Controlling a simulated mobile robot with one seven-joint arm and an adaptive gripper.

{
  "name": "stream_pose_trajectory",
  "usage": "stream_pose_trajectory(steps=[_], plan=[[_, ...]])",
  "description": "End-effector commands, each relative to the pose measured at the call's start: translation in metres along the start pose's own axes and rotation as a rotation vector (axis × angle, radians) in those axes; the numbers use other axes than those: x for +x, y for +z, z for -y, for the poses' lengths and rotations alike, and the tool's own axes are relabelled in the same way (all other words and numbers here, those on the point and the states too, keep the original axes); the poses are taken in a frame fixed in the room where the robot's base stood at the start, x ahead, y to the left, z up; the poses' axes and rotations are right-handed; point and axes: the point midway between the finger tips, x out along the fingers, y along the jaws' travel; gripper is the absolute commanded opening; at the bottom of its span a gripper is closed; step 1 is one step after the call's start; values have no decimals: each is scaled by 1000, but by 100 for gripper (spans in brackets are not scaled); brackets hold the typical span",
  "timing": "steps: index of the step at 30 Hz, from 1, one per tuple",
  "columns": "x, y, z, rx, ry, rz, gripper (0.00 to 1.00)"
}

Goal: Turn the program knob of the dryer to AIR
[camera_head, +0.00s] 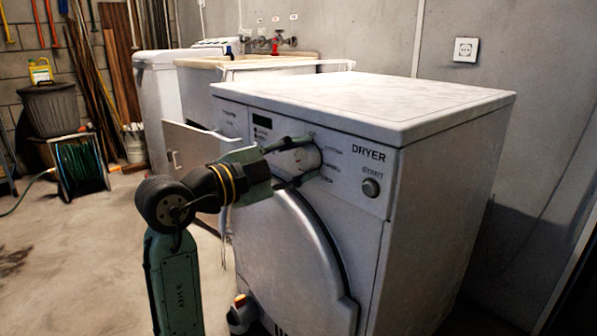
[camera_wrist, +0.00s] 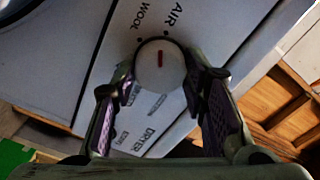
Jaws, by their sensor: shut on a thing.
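The white dryer (camera_head: 362,110) stands at the centre right of the head view. Its round white program knob (camera_head: 309,157) sits on the front panel, between the fingers of my gripper (camera_head: 302,163). The knob also shows in the wrist view (camera_wrist: 159,72), with a red mark (camera_wrist: 160,57) pointing toward the top of the picture. The printed words AIR (camera_wrist: 176,14) and WOOL (camera_wrist: 150,19) lie above the knob there. The mark points near AIR, but I cannot tell if it lines up exactly. My gripper is shut on the knob, one finger on each side.
The START button (camera_head: 371,188) is right of the knob, and the round dryer door (camera_head: 285,260) is below. An open white drawer (camera_head: 193,150) juts out at the panel's left. A green hose reel (camera_head: 84,168) stands far left. Floor between is mostly clear.

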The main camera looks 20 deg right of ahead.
Motion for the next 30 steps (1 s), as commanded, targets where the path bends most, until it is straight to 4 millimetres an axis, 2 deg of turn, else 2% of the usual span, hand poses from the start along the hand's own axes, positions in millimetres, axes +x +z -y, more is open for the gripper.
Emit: stream_pose_trajectory(steps=[12, 28, 29, 30], plan=[[0, 0, -1, 176, 0, 0, 12], [1, 0, 0, 197, 0, 0, 12], [1, 0, 0, 197, 0, 0, 41], [1, 0, 0, 197, 0, 0, 43]])
